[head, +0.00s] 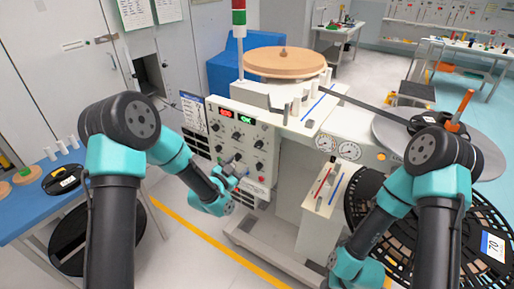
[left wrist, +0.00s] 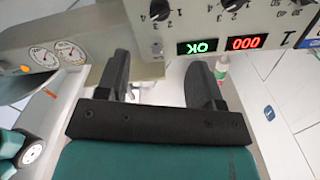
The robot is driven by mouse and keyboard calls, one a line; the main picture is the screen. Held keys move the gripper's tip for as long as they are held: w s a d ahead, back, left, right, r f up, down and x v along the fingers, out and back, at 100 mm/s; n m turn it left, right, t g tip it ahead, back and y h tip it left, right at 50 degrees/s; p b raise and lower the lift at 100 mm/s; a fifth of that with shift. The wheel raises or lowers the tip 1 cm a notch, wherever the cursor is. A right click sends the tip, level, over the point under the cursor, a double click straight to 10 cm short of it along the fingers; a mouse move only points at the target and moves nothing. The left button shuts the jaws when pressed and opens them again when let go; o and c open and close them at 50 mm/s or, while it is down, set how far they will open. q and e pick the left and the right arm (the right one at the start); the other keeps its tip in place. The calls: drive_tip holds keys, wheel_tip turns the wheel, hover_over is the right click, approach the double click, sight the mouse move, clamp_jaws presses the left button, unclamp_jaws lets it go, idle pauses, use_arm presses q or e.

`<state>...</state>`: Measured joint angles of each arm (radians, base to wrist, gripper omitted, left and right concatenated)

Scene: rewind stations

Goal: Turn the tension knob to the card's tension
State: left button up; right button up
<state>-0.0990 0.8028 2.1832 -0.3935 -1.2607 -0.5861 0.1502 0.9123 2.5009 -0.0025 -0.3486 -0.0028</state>
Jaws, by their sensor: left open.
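The control panel (head: 242,140) of the machine carries several black knobs, a red display and a green display. My left gripper (head: 236,171) is in front of its lower knobs, and I cannot tell whether it touches one. In the left wrist view my left gripper (left wrist: 160,85) is open, with nothing seen between its fingers. That view shows the panel inverted at the top, with a knob (left wrist: 160,9), a green OK display (left wrist: 197,46) and a red 000 display (left wrist: 246,41). A printed card (head: 194,113) hangs left of the panel; its text is too small to read. My right gripper is out of view.
Two round gauges (head: 348,151) sit on the machine's side. A black reel (head: 487,222) marked 70 stands at the right. A blue table (head: 35,207) with spools is at the left. Clear floor with a yellow line (head: 215,245) lies in front.

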sight(257, 147)
use_arm(q)
drive_tip(key=x, duration=1.3)
drive_tip(key=shift+w+d, duration=0.2)
drive_tip(key=shift+w, duration=0.15)
drive_tip(key=shift+c, duration=0.2)
drive_tip(key=c, duration=0.9)
